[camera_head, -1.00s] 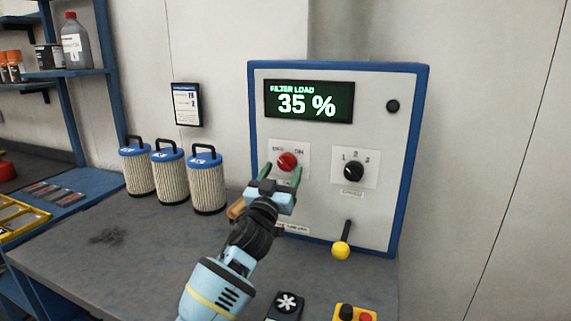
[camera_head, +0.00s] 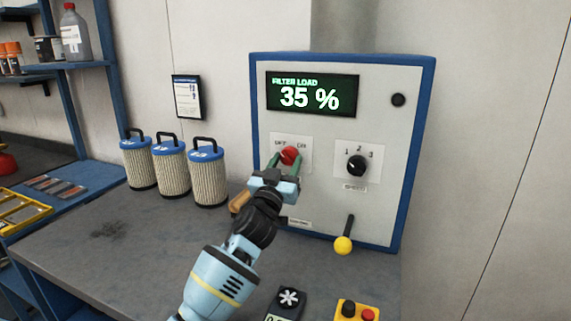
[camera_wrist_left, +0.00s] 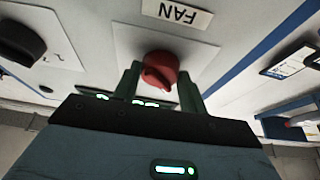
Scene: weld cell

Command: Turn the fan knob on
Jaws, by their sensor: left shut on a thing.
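The red fan knob (camera_head: 290,155) sits on a white plate with OFF and ON marks on the control panel (camera_head: 308,215). In the left wrist view the red knob (camera_wrist_left: 160,70) is between the two green fingers, below a FAN label (camera_wrist_left: 178,13) that appears upside down. My left gripper (camera_head: 283,162) is shut on the knob, one finger on each side. The fingers hide part of the knob's plate in the head view. My right gripper is not in view.
A black speed knob (camera_head: 357,165) is to the right, above a yellow-tipped lever (camera_head: 343,244). Several filter cartridges (camera_head: 208,178) stand on the bench at left. A yellow button box (camera_head: 357,311) and a fan-marked device (camera_head: 287,302) lie at the front.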

